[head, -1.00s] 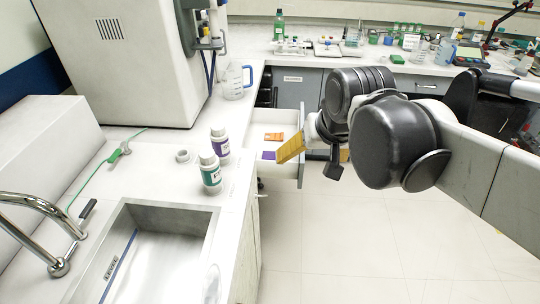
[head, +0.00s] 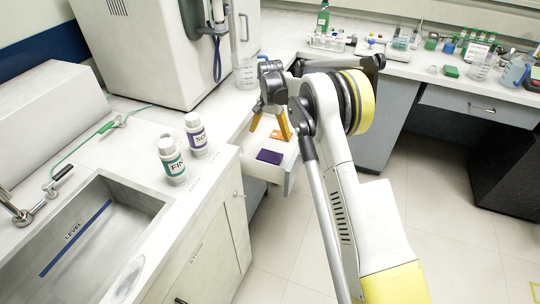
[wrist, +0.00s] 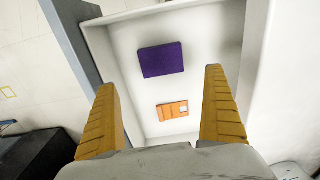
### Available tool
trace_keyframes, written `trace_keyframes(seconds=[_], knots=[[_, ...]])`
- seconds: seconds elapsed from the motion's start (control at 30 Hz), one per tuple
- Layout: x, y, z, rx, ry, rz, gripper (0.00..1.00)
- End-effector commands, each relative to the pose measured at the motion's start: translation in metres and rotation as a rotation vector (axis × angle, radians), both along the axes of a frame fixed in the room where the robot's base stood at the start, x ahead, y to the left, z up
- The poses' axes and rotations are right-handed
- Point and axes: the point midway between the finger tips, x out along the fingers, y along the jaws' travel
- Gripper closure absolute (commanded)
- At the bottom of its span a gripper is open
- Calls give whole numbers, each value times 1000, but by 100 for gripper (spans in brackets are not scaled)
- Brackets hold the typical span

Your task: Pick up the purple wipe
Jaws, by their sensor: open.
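The purple wipe (wrist: 161,59) is a flat dark rectangle lying on the floor of the open white drawer (wrist: 205,33). It also shows in the head view (head: 270,156), near the drawer's front. My gripper (wrist: 160,105) is open and empty, with its yellow-orange fingers pointing down over the drawer. In the head view my gripper (head: 270,130) is above the drawer, behind the purple wipe. In the wrist view the wipe lies ahead of the fingertips, between their lines. It is apart from the fingers.
An orange packet (wrist: 172,110) lies in the same drawer, between my fingers in the wrist view. The drawer walls stand close around. Two capped bottles, one purple-labelled (head: 196,136) and one green-labelled (head: 171,162), stand on the counter left of the drawer. Open floor lies to the right.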

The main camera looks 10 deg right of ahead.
Motion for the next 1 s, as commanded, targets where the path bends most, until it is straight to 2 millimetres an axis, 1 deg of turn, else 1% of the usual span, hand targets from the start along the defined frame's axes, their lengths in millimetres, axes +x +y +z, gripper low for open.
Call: trace_keyframes(seconds=[0.03, 0.1, 0.27, 0.5, 0.67, 0.77, 0.9, 1.0], knots=[[3, 0, -12, 0, 10, -9, 0], [5, 0, -23, 0, 19, -18, 0], [5, 0, -40, 0, 26, -25, 0], [6, 0, -79, 0, 24, -24, 0], [6, 0, -91, 0, 24, -24, 0], [7, -1, -105, 0, 24, -24, 0], [8, -1, -128, 0, 24, -24, 0], [8, -1, -137, 0, 24, -24, 0]])
